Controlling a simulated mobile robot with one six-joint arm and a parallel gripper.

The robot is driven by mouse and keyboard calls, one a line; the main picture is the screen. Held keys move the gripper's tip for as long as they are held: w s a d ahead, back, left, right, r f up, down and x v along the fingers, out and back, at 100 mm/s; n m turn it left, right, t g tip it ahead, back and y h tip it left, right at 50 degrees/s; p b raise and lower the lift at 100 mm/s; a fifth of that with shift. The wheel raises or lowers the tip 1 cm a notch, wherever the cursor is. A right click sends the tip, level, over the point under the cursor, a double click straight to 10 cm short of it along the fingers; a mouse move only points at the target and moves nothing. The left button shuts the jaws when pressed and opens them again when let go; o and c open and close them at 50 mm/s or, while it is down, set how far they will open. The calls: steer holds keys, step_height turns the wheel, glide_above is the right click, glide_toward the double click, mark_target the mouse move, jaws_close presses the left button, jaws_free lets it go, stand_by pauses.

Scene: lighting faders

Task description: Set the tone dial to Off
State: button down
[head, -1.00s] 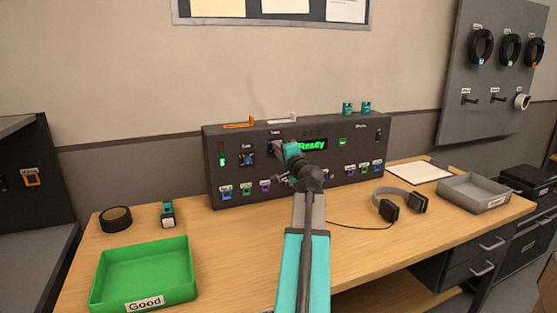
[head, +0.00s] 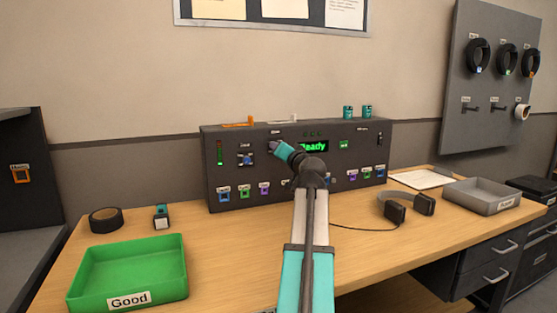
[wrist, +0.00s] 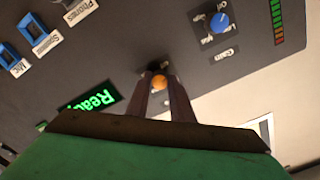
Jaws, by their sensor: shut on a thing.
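The dark console (head: 285,172) stands at the back of the bench. An orange knob (wrist: 159,82), which I take for the tone dial, is on its face near the green "Ready" display, which shows in the wrist view (wrist: 95,98). My gripper (wrist: 158,78) is shut on this knob, one finger on each side. In the head view my gripper (head: 273,147) reaches the console's upper middle, and the knob is hidden behind it. The dial's pointer and setting marks cannot be read.
The blue gain knob (wrist: 220,22) sits beside the dial, with a level meter (wrist: 277,22) past it. Several coloured fader caps line the console's lower edge. A green "Good" tray (head: 128,272), headphones (head: 407,205) and a grey tray (head: 482,196) are on the bench.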

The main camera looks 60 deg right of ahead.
steer(key=shift+n+b, duration=3.4)
steer(key=shift+n, duration=0.3)
steer(key=c, duration=1.6)
jaws_free()
steer(key=shift+w, duration=0.1)
steer(key=shift+o, duration=0.2)
steer(key=p+v, duration=0.3)
steer(key=v, duration=1)
steer(key=shift+s+a, duration=0.25)
steer(key=shift+s, duration=0.1)
